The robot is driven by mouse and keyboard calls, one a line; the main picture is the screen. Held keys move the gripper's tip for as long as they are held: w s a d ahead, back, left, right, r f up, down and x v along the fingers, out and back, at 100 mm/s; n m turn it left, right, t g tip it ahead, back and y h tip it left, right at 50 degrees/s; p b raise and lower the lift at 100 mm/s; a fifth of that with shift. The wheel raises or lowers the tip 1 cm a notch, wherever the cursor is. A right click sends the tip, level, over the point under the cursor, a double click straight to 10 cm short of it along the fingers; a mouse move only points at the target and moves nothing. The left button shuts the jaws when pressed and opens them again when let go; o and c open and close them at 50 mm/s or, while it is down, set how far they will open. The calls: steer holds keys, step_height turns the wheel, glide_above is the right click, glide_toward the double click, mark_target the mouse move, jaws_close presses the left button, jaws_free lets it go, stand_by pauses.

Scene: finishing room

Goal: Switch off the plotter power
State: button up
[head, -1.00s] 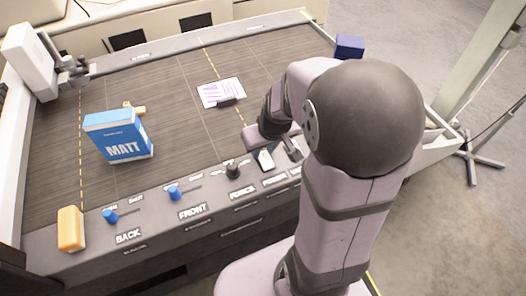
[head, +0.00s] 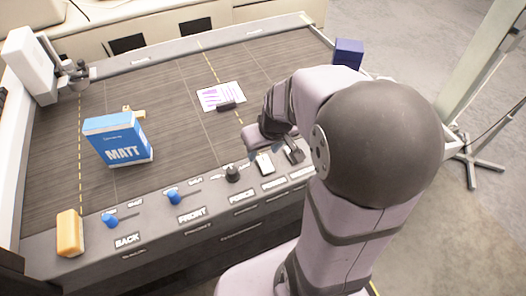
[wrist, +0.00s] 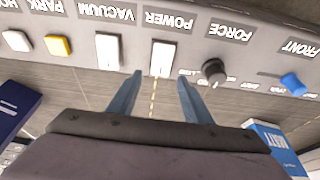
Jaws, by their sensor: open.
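The white POWER rocker switch (wrist: 163,58) is on the plotter's grey front panel, and its label reads upside down in the wrist view. It also shows in the head view as a white switch (head: 264,162) just beyond the POWER label. My gripper (wrist: 160,76) is open and empty. Its two blue fingers point at the panel, one to each side of the POWER switch in the picture. I cannot tell whether they touch the panel. In the head view my arm hides most of the gripper.
Beside the POWER switch are the VACUUM switch (wrist: 108,50) and the black FORCE knob (wrist: 214,72). A yellow PARK button (wrist: 58,46) and blue levers (head: 174,196) share the panel. A blue MATT box (head: 120,140) stands on the plotter bed (head: 180,125).

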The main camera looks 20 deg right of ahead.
mark_target(267, 166)
steer(key=shift+v, duration=2.55)
steer(key=shift+m, duration=0.3)
steer(key=shift+s+f+m, duration=0.1)
steer(key=shift+s+m, duration=0.05)
steer(key=shift+m, duration=0.25)
steer(key=shift+s+f+m+g, duration=0.5)
steer(key=shift+s+f, duration=0.5)
steer(key=shift+s, duration=0.15)
steer(key=s+p, duration=0.1)
steer(key=s, duration=0.1)
steer(key=s+a+g+p, duration=0.1)
steer(key=shift+s+f, duration=0.1)
steer(key=shift+s, duration=0.25)
steer(key=s+a+r+n+g+p, duration=0.1)
steer(key=s+a+r+p, duration=0.3)
steer(key=r+p, duration=0.4)
steer(key=a+n+p, duration=0.1)
steer(key=p, duration=0.3)
steer(key=shift+s+a+r+g, duration=0.15)
steer(key=shift+a+r+g, duration=0.1)
steer(key=shift+g, duration=0.15)
